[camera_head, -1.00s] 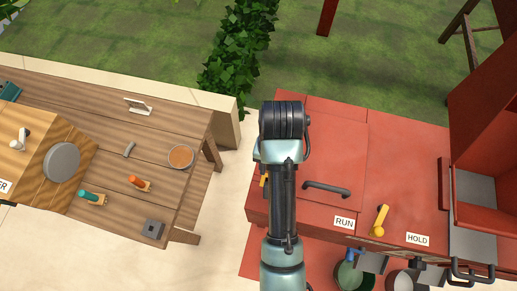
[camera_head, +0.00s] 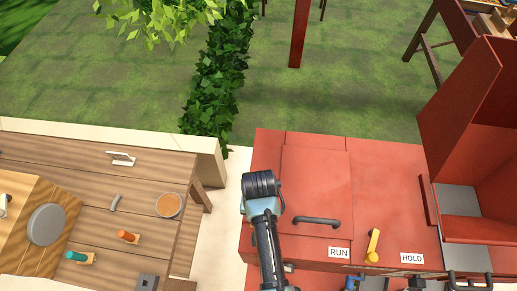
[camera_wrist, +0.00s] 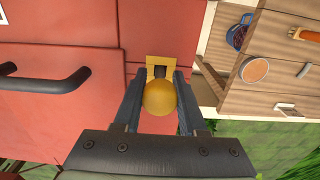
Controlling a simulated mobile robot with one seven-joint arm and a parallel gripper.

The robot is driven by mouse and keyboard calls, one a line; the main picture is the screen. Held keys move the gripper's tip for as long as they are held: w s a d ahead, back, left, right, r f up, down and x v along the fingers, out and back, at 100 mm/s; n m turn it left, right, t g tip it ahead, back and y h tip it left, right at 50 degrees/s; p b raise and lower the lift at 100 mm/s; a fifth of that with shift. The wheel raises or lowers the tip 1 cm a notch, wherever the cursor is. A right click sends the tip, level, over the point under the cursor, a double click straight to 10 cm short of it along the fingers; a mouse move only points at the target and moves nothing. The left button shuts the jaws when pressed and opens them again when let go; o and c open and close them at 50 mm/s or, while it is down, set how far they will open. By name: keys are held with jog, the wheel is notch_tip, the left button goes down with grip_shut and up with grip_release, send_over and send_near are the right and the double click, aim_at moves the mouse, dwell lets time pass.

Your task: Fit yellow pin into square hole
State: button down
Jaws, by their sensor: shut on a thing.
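The yellow pin (camera_wrist: 160,98) shows its round knob end-on between the two fingers of my gripper (camera_wrist: 158,90) in the wrist view. My gripper is shut on it. Just beyond is a yellow bracket (camera_wrist: 165,61) with a dark gap, at the edge of the red cabinet; I cannot tell whether the pin touches it or sits in it. In the head view, my arm hides the gripper and pin. A grey block (camera_head: 147,281) with a dark square opening on top lies at the wooden table's near right corner.
The red cabinet (camera_head: 315,180) carries a black handle (camera_head: 317,221) and a yellow lever (camera_head: 373,246) between RUN and HOLD labels. The wooden table (camera_head: 95,172) holds an orange-handled tool (camera_head: 128,237), a teal-handled one (camera_head: 77,256) and a round dish (camera_head: 168,205). A gap separates table and cabinet.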

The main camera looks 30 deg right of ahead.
jog(key=shift+f+b, duration=0.3)
jog(key=shift+f, duration=0.3)
jog(key=shift+c, duration=2.3)
grip_release()
